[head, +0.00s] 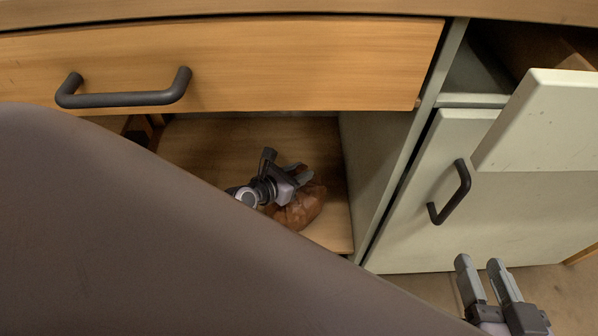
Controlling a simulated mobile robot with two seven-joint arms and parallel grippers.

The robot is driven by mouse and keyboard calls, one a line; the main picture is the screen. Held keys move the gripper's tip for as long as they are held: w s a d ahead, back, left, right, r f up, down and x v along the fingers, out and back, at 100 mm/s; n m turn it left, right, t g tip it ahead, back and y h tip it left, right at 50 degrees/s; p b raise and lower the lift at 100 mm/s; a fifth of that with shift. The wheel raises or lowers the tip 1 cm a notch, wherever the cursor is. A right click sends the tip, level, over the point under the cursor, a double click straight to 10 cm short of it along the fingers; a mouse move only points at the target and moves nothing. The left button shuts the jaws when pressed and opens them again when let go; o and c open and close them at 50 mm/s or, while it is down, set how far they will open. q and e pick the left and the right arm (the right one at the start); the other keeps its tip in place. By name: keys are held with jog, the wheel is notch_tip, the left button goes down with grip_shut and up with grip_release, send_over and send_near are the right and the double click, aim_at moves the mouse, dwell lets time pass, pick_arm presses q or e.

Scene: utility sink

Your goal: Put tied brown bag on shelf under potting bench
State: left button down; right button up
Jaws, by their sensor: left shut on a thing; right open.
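The brown bag (302,208) is in the open space under the wooden drawer, over the shelf (215,140). My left gripper (300,177) is at the top of the bag and shut on it. The bag's neck is hidden by the fingers, and I cannot tell whether its underside rests on the shelf. My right gripper (479,266) is open and empty at the lower right, in front of the grey cabinet door.
The wooden drawer (300,65) with a dark handle (125,97) is above the shelf. A grey side panel (375,165) bounds the shelf on the right. The grey cabinet door (500,200) is shut. A pale drawer front (545,120) sticks out above it. My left arm hides the lower left.

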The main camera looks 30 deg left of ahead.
pick_arm(q)
jog(key=shift+w+r, duration=0.15)
jog(key=c, duration=1.2)
grip_release()
jog(key=shift+f, duration=0.25)
jog(key=o, duration=0.3)
jog(key=shift+r, duration=0.2)
jog(key=shift+s+r+p, duration=0.15)
jog(key=shift+s+p, duration=0.15)
jog(key=shift+s, duration=0.15)
jog(key=p+v, duration=0.3)
jog(key=v, duration=0.8)
jog(key=shift+s+a+p, duration=0.15)
jog(key=shift+s+p, duration=0.05)
jog(key=shift+p, duration=0.15)
pick_arm(e)
jog(key=a, duration=0.1)
jog(key=a+m+g, duration=0.1)
jog(key=y, duration=0.1)
jog(key=shift+w+a+r+g, duration=0.1)
jog(key=shift+w+a+g, duration=0.15)
jog(key=shift+a+g, duration=0.15)
